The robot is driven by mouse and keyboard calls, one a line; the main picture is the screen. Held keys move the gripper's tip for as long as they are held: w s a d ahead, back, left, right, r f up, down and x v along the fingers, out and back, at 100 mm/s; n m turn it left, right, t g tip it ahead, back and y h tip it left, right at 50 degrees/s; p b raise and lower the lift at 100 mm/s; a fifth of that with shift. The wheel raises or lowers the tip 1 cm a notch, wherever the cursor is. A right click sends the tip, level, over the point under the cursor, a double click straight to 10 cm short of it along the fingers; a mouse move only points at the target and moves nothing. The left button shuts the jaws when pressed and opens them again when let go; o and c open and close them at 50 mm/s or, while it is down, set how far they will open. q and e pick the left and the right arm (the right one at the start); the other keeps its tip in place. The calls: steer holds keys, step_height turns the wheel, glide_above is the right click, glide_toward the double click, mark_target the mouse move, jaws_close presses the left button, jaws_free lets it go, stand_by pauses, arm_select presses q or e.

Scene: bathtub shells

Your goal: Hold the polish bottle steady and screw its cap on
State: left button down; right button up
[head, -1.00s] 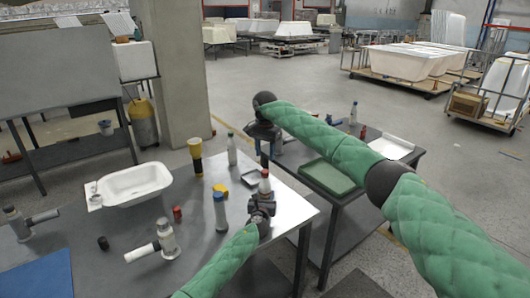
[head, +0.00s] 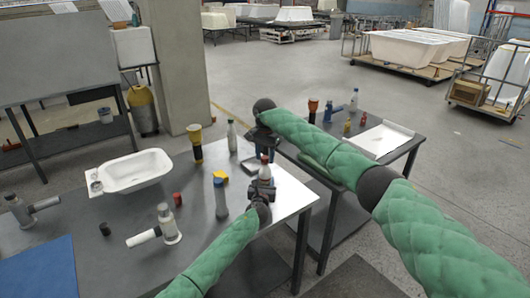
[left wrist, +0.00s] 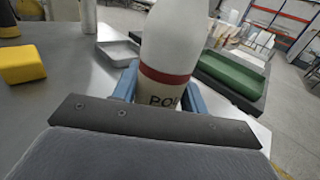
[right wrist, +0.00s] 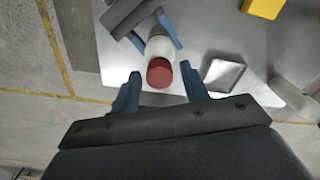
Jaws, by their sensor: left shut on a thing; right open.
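The polish bottle (head: 265,172) is white with a red band and stands near the table's right edge. My left gripper (head: 262,188) is shut around its body. In the left wrist view the bottle (left wrist: 172,50) shows part of its label, and its top is out of frame. In the right wrist view the red cap (right wrist: 159,72) sits at the bottle's top; I cannot tell how tightly. My right gripper (right wrist: 161,84) is open just above, with one finger on each side of the cap and gaps between.
A white basin (head: 133,171) lies farther left. A second table with a white tray (head: 384,138) is to the right.

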jaws_close()
steer(key=m, duration=0.4)
steer(key=shift+m, duration=0.3)
steer(key=m, duration=1.8)
steer(key=shift+m, duration=0.4)
steer(key=m, duration=0.6)
steer(key=shift+w+m, duration=0.1)
steer(key=shift+m, duration=0.3)
steer(key=m, duration=0.7)
steer(key=shift+o, duration=0.4)
jaws_free()
